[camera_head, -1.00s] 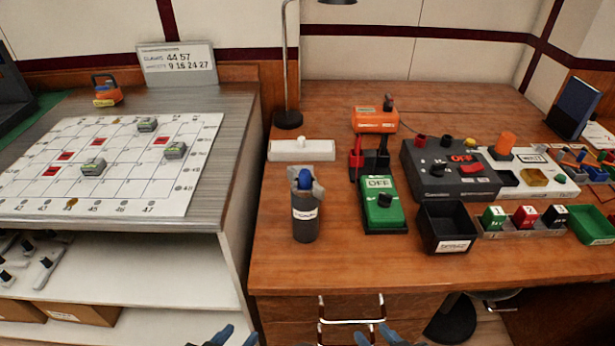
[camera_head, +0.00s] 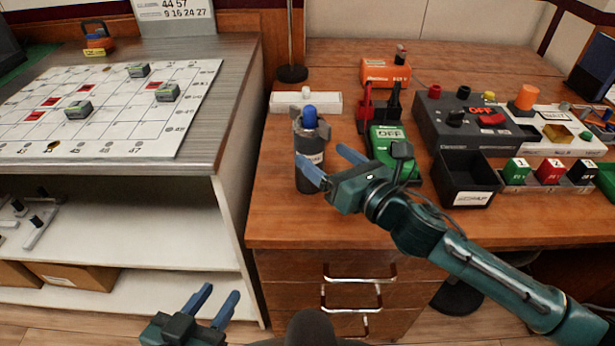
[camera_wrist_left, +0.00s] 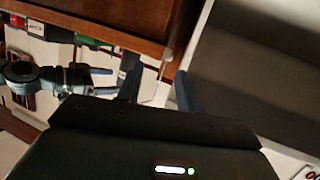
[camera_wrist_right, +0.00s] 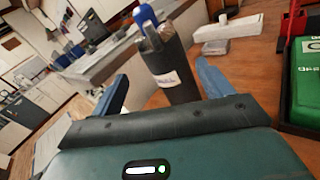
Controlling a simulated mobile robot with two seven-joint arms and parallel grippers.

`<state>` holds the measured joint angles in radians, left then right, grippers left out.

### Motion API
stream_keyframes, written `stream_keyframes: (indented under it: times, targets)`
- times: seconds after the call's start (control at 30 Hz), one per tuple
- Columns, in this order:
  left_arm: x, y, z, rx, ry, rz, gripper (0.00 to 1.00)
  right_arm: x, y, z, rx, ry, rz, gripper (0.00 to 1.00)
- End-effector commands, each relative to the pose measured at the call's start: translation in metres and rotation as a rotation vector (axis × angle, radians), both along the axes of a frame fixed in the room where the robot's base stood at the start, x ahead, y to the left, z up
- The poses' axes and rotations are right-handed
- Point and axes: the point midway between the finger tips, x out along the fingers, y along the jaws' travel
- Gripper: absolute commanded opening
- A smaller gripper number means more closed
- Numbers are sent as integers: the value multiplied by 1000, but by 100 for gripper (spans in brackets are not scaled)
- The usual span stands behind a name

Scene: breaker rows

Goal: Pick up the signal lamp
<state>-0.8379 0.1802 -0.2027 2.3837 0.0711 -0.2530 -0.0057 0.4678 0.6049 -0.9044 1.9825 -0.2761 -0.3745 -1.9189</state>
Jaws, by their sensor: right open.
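No label in view names a signal lamp, and I cannot tell for sure which thing it is. An orange cylinder (camera_head: 525,97) stands on the white panel at the right. A dark labelled canister (camera_head: 309,172) with a blue-topped item (camera_head: 309,117) in it stands upright near the desk's front left. My right gripper (camera_head: 332,162) is open at the canister's front right, one finger overlapping it in the head view. In the right wrist view the canister (camera_wrist_right: 172,75) shows between and beyond the fingers. My left gripper (camera_head: 212,305) is open and empty, low in front of the shelf unit.
A white block (camera_head: 330,103) and orange box (camera_head: 385,72) lie behind. A gridded board (camera_head: 130,130) fills the left bench. Desk drawers have projecting handles (camera_head: 350,296).

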Motion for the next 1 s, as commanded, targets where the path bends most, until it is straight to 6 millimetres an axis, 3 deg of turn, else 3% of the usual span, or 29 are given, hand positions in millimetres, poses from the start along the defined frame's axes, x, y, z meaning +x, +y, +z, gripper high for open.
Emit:
stream_keyframes:
  times: [0.17, 0.6, 0.87, 1.0]
  targets:
    - [-1, 1, -2, 0, -14, 2, 36, 10, -3, 3, -164, -149, 7, 79]
    - [3, -8, -35, 62, -6, -43, 36, 10, -2, -76, -167, -151, 6, 79]
    - [6, -12, -35, 69, -6, -56, 36, 26, 10, -72, -167, -155, 7, 79]
    - [5, -12, -37, 73, -7, -60, 36, 44, 25, -72, -165, -154, 7, 79]
